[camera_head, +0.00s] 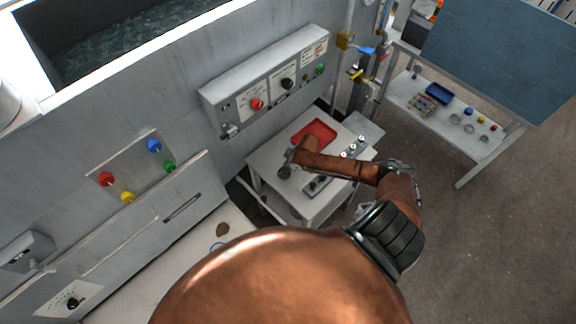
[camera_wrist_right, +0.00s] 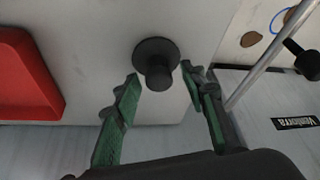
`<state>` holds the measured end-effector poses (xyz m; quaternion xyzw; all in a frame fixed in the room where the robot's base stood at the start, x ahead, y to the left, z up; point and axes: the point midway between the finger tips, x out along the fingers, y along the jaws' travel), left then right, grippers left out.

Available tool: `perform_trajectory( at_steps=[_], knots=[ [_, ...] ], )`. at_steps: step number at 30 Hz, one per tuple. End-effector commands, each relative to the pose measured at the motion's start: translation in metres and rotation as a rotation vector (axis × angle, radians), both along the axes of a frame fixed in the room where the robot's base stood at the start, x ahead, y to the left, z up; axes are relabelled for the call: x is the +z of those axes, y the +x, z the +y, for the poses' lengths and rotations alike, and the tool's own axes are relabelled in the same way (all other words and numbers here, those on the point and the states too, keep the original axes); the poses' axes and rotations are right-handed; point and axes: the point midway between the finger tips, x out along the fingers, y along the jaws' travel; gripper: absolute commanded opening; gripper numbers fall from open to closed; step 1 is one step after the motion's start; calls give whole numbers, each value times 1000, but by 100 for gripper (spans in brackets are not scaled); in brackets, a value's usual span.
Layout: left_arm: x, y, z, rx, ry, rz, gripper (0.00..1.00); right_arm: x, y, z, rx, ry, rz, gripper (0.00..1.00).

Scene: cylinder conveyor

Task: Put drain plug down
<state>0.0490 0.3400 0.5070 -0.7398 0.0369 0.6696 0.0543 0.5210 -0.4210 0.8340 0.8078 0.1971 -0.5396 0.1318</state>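The dark drain plug (camera_wrist_right: 155,52), a round disk with a narrower stub, stands at the white table in the right wrist view. My right gripper (camera_wrist_right: 161,75) is open, with its green-edged fingers either side of and just short of the plug; neither finger visibly grips it. In the head view my brown right arm reaches over the small white table (camera_head: 262,160). A dark round piece shows at its end there, and I cannot tell whether it is the plug or part of my gripper. My left gripper is not in view.
A red tray (camera_head: 314,131) lies on the table, also at left in the wrist view (camera_wrist_right: 28,75). A control panel (camera_head: 268,85) rises behind. A row of small parts (camera_head: 345,155) lies to the right. In the wrist view another dark knob (camera_wrist_right: 305,62) stands beyond a metal bar (camera_wrist_right: 268,62).

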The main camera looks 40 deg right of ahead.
Motion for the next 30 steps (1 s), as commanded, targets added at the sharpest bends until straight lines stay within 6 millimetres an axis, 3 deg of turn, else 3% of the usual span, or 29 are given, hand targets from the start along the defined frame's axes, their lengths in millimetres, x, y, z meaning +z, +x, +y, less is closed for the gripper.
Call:
perform_trajectory(
  at_steps=[16,21,30],
  knots=[
    [-2,0,-1,1,0,0,40,92,-35,-19,0,-3,1,39],
    [-2,0,0,1,0,0,40,104,-39,-21,0,-2,1,39],
    [-2,0,0,1,0,-1,40,106,-40,-21,0,0,1,39]
  ],
)
